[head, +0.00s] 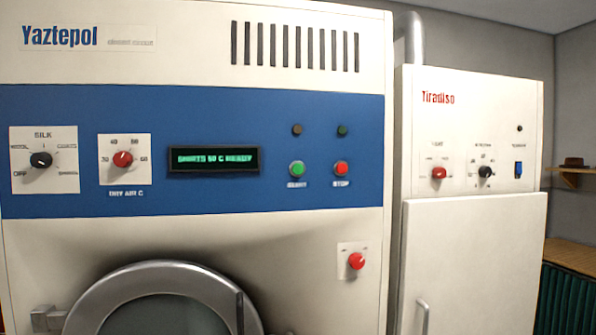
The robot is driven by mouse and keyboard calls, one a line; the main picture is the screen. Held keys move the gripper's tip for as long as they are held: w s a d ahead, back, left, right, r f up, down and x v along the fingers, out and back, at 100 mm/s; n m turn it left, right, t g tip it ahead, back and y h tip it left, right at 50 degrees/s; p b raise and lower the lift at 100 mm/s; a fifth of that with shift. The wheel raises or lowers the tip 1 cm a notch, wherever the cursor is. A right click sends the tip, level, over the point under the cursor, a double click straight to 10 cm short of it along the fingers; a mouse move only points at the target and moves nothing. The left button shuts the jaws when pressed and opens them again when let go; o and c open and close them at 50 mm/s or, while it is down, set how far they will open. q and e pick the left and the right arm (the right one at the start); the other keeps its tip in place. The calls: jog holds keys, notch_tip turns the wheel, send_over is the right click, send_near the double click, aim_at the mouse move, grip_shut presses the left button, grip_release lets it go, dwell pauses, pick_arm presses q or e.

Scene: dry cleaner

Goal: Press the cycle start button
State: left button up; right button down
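The cycle start button (297,169) is a round green button on the blue control band of the white Yaztepol machine (190,45). The label under it is blurred but seems to read START. A red button (341,168) labelled STOP sits just to its right. A small dark lamp (297,130) is above the green button, and another dark lamp (342,130) is above the red one. The display (213,160) left of the buttons shows green text ending in "50 C READY". Neither of my grippers is in view, and nothing covers the buttons.
A black dial (41,160) and a red dial (123,159) are on the left of the band. A red knob (356,261) is lower right, beside the round door (165,275). A white Tiradiso cabinet (470,135) stands right. The space before the panel looks clear.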

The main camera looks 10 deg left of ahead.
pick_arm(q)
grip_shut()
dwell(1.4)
